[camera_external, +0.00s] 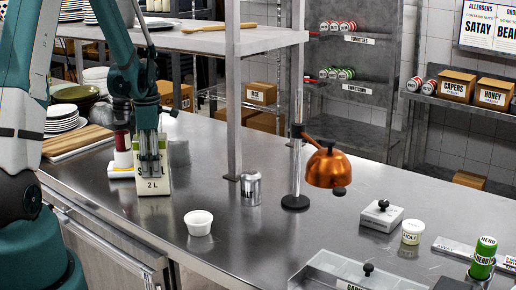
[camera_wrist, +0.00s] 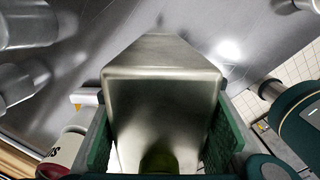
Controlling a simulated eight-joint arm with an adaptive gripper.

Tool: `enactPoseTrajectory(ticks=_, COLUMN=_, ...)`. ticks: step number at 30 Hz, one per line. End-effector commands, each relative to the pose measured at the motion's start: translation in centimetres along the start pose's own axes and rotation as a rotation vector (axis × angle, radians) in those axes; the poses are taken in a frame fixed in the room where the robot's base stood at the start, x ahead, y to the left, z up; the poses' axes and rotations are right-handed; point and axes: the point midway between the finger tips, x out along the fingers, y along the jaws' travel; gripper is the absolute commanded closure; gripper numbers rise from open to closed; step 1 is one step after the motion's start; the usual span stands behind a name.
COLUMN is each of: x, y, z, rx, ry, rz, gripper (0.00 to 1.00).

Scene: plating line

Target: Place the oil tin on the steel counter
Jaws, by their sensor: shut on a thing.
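The oil tin (camera_external: 153,184) is a pale box with a dark top and "2 L" on its front. It is upright over the left part of the steel counter (camera_external: 240,250). Its base appears at or very near the counter surface; a small gap cannot be ruled out. My gripper (camera_external: 151,155) points down and is shut on the tin's upper part. In the wrist view the tin (camera_wrist: 160,85) fills the middle, between the green finger pads (camera_wrist: 160,148).
A red-and-white bottle (camera_external: 123,150) stands close to the tin's left. A white ramekin (camera_external: 198,223), a metal salt can (camera_external: 250,190) and a copper lamp (camera_external: 330,168) are to the right. A shelf post (camera_external: 234,120) rises behind. Bare counter lies in front.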

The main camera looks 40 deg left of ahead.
Motion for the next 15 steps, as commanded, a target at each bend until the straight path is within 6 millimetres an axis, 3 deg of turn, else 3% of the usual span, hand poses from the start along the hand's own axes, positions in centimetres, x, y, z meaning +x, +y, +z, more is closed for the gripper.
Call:
enactPoseTrajectory(ticks=13, x=0.28, y=0.02, z=0.00, rx=0.000, ry=0.000, rz=0.000, gripper=0.97)
enactPoseTrajectory(ticks=14, x=0.33, y=0.03, z=0.01, rx=0.000, ry=0.000, rz=0.000, gripper=0.58)
enactPoseTrajectory(ticks=15, x=0.27, y=0.03, z=0.01, rx=0.000, ry=0.000, rz=0.000, gripper=0.53)
